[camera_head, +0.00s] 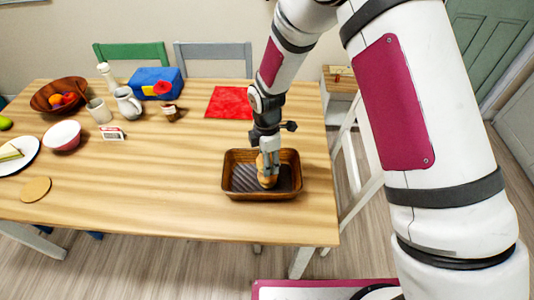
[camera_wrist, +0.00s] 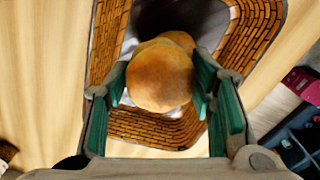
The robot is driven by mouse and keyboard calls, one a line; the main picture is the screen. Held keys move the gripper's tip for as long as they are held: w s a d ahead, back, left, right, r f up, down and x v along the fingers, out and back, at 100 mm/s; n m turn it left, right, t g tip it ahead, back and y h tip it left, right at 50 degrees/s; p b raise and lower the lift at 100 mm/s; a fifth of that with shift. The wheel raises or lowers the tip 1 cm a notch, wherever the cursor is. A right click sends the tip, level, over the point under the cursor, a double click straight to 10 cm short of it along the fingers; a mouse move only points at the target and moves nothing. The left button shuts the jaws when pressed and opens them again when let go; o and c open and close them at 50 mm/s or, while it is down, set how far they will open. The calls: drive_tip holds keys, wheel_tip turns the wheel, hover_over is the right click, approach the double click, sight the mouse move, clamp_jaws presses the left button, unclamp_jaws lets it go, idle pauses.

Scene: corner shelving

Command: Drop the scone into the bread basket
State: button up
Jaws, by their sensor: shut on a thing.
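The scone (camera_wrist: 160,75) is golden brown and round, and it sits between the green-padded fingers of my gripper (camera_wrist: 160,92) in the wrist view. The bread basket (camera_head: 236,187) is a brown woven tray with a dark inside, near the right end of the table. In the head view my gripper (camera_head: 268,168) points down over the basket, shut on the scone (camera_head: 267,181). The scone is at the basket's opening; I cannot tell whether it touches the bottom. The basket's woven rim (camera_wrist: 262,30) shows around the scone in the wrist view.
The wooden table (camera_head: 170,190) is bare left of the basket. A red cloth (camera_head: 229,101) lies behind it. A white jug (camera_head: 127,103), a blue box (camera_head: 157,82), a pink-and-white bowl (camera_head: 63,136) and a fruit bowl (camera_head: 57,95) stand farther left. A chair (camera_head: 350,150) is at the right.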

drive_tip(key=shift+f, duration=0.45)
drive_tip(key=o, duration=1.2)
drive_tip(key=shift+o, duration=0.2)
drive_tip(key=shift+r, duration=0.15)
wheel_tip(320, 180, up, 12)
